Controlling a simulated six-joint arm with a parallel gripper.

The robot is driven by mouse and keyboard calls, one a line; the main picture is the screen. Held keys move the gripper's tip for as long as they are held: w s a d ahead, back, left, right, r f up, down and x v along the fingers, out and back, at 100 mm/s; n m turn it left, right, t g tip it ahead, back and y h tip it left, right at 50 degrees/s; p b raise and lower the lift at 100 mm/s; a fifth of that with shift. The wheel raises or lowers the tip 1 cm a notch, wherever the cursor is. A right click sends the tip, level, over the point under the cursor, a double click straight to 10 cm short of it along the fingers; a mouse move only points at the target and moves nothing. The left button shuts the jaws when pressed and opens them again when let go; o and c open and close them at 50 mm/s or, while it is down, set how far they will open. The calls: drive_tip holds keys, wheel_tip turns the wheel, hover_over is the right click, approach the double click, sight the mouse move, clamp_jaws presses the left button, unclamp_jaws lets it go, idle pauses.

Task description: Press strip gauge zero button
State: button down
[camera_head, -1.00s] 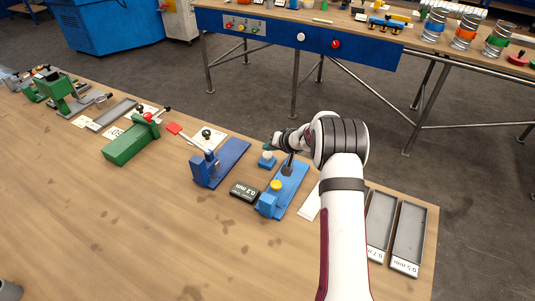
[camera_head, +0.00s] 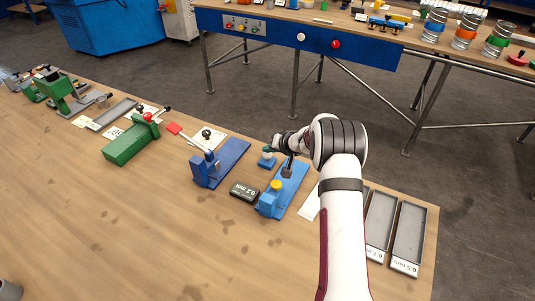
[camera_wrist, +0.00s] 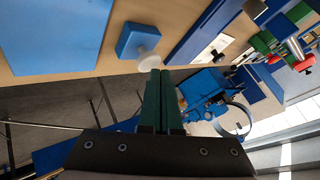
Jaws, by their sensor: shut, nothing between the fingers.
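A small blue block with a white round button (camera_head: 267,159) stands near the far table edge. The button also shows in the wrist view (camera_wrist: 149,61), close to the fingertips; contact cannot be told. My gripper (camera_head: 272,148) is shut and empty, with its tips just above the block in the head view. Its green fingers (camera_wrist: 160,73) lie side by side in the wrist view. The blue gauge with a yellow knob (camera_head: 276,186) stands just in front of the block, partly hidden by my arm. I see no label naming the zero button.
A black "0.2 mm" block (camera_head: 244,192) lies left of the gauge. A second blue fixture (camera_head: 217,165) stands farther left, then a green fixture (camera_head: 130,145). Grey trays (camera_head: 408,235) lie at the right.

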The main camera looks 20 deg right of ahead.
sight(269, 156)
drive_tip(key=shift+f, duration=0.8)
idle(0.5)
drive_tip(key=shift+r, duration=1.25)
drive_tip(key=shift+r, duration=2.5)
